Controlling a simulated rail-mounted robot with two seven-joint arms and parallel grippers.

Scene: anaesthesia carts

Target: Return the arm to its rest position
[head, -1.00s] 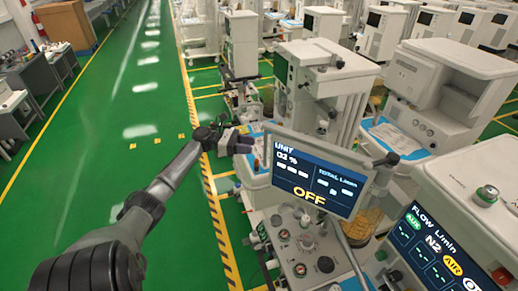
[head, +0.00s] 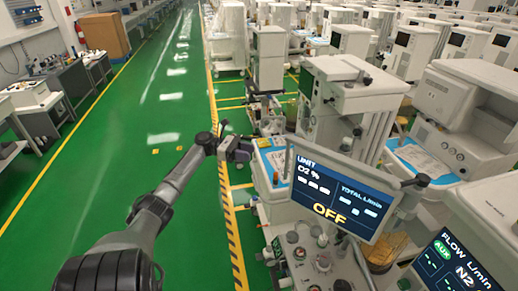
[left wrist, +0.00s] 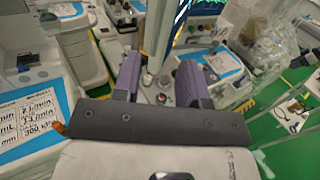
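My left arm (head: 160,205) reaches in from the lower left in the head view, over the green floor. Its gripper (head: 243,152) is at the left edge of the carts, up and left of the monitor (head: 345,195) that reads OFF. In the left wrist view the two purple fingers (left wrist: 160,78) stand apart with nothing held between them. Cart parts lie beyond the fingers; I cannot tell how far off. My right arm and gripper are not in view.
The cart with knobs (head: 310,262) stands below the monitor, and another cart with a flow display (head: 455,262) is at the lower right. More white carts (head: 345,95) stand behind. The green aisle (head: 110,170) on the left is clear, with workbenches (head: 55,85) beyond.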

